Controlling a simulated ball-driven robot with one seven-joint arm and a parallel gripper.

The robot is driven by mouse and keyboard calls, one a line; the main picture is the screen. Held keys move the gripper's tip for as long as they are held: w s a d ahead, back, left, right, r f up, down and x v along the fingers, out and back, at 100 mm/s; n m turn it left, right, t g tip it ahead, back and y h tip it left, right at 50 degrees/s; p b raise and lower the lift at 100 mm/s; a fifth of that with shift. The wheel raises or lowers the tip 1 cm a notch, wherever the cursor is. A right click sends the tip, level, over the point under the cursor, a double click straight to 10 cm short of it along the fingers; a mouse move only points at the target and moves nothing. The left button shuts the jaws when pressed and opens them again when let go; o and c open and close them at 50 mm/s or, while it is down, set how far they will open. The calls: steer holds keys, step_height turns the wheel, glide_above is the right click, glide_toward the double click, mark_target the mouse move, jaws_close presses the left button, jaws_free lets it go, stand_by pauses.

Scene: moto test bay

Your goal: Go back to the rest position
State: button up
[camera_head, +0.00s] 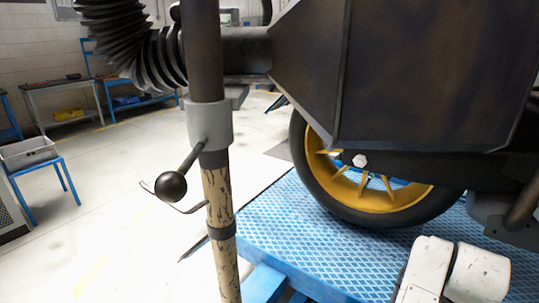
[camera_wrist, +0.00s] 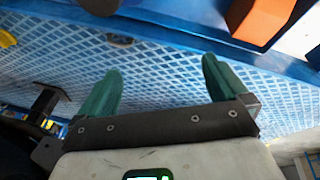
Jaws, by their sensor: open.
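My gripper (camera_wrist: 158,88) shows in the wrist view, with two green fingers spread wide apart and nothing between them. Below and beyond the fingers lies the blue diamond-patterned platform (camera_wrist: 165,70). In the head view, white parts of my arm show at the bottom right, in front of the platform (camera_head: 300,245); the gripper itself is not visible there.
A motorcycle wheel (camera_head: 385,205) with a yellow rim stands on the platform, under a large dark box-shaped hood (camera_head: 400,80). A vertical pole (camera_head: 207,60) with a ball-ended lever (camera_head: 171,186) stands left of it. An orange block (camera_wrist: 260,18) is beyond the right finger. Open floor (camera_head: 100,210) lies at left.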

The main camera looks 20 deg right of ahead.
steer(key=s+a+f+n+t+y, duration=0.2)
steer(key=a+f+n, duration=0.15)
steer(key=a, duration=0.65)
steer(key=s+a+f+n+t+y, duration=0.1)
steer(key=s+a+f+n+t, duration=0.2)
steer(key=a, duration=0.7)
steer(key=s+d+f+g, duration=0.1)
steer(key=s+f+g, duration=0.3)
steer(key=s+f, duration=0.2)
steer(key=shift+s+d+m+g, duration=0.35)
steer(key=shift+s+m+g, duration=0.1)
steer(key=shift+s, duration=0.8)
